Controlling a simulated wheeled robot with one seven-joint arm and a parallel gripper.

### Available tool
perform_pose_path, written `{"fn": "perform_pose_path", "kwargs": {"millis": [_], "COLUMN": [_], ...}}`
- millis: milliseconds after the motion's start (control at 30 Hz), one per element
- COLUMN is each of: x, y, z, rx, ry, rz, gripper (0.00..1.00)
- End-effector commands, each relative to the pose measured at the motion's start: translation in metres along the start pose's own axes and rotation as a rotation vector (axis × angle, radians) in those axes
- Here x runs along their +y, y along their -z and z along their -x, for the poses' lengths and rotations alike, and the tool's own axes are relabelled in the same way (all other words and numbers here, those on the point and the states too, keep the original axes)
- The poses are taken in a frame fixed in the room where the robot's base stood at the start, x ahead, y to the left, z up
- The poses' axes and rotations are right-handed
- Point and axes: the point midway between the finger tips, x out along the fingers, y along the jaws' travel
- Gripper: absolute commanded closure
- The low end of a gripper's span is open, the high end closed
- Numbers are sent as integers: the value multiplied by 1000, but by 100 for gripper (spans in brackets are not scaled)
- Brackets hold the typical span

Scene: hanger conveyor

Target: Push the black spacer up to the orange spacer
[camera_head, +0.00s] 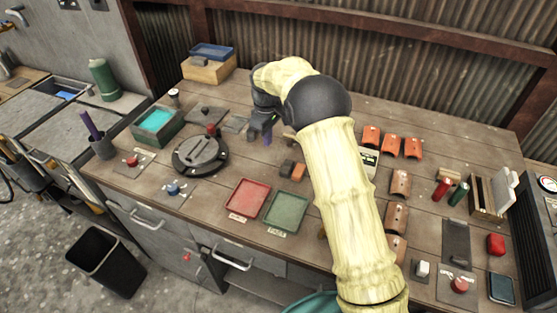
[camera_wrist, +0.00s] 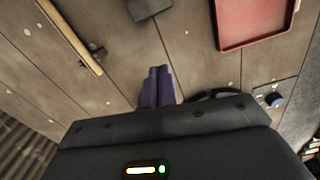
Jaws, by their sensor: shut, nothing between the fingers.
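The black spacer (camera_head: 286,168), a small dark block, lies on the table beside the orange spacer (camera_head: 298,172), which is just to its right. They look close together; I cannot tell whether they touch. In the wrist view the dark block (camera_wrist: 148,8) is cut off by the top edge, and the orange spacer is not visible there. My gripper (camera_head: 268,141) points down behind and left of the spacers, apart from them. Its purple fingers (camera_wrist: 158,72) are together, with nothing between them.
A red tray (camera_head: 266,187) and a green tray (camera_head: 304,206) lie in front of the spacers. A round black device (camera_head: 200,154) stands left of my gripper. A wooden strip (camera_wrist: 70,35) lies left in the wrist view. Bare planks separate my fingers from the dark block.

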Motion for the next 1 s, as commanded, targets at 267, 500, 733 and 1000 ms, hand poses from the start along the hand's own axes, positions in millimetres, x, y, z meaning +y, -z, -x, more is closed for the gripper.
{"fn": "perform_pose_path", "kwargs": {"millis": [267,500,733,1000], "x": [-1,0,-1,-1], "y": [0,-7,-34,-41], "z": [-48,-79,-79,-81], "rx": [-5,-3,-2,0], "ry": [3,1,1,1], "rz": [1,-1,-1,0], "gripper": [100,100,100,100]}}
